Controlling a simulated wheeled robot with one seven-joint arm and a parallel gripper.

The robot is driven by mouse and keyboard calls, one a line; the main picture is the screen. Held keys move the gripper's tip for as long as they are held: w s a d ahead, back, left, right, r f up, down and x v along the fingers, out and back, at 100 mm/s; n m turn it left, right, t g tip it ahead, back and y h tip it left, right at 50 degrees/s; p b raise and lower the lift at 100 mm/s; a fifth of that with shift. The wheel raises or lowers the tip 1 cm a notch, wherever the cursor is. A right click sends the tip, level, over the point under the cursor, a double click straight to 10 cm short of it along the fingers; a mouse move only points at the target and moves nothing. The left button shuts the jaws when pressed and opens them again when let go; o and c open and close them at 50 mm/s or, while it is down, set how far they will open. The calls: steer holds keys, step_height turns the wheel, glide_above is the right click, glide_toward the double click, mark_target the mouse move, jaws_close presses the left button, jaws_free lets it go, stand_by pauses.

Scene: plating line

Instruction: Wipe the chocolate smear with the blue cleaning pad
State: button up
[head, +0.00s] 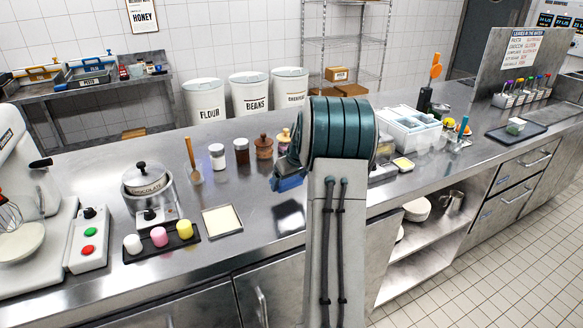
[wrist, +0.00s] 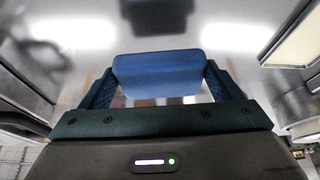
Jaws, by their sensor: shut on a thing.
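The blue cleaning pad (wrist: 158,72) is held between the two fingers of my gripper (wrist: 158,84) in the wrist view, with bare shiny steel beyond it. In the head view the pad (head: 289,183) shows as a blue block at the left of my arm, above the steel counter. My arm hides most of the gripper there. I cannot make out a chocolate smear in either view; faint brownish patches below the pad in the wrist view may be reflections.
A cream-filled square tray (head: 222,220) lies left of the pad. Behind stand several jars (head: 241,151) and a wooden spoon (head: 193,160). A white bin (head: 408,128) stands right of my arm.

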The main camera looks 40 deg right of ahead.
steer(key=shift+r+p, duration=0.7)
steer(key=shift+r, duration=1)
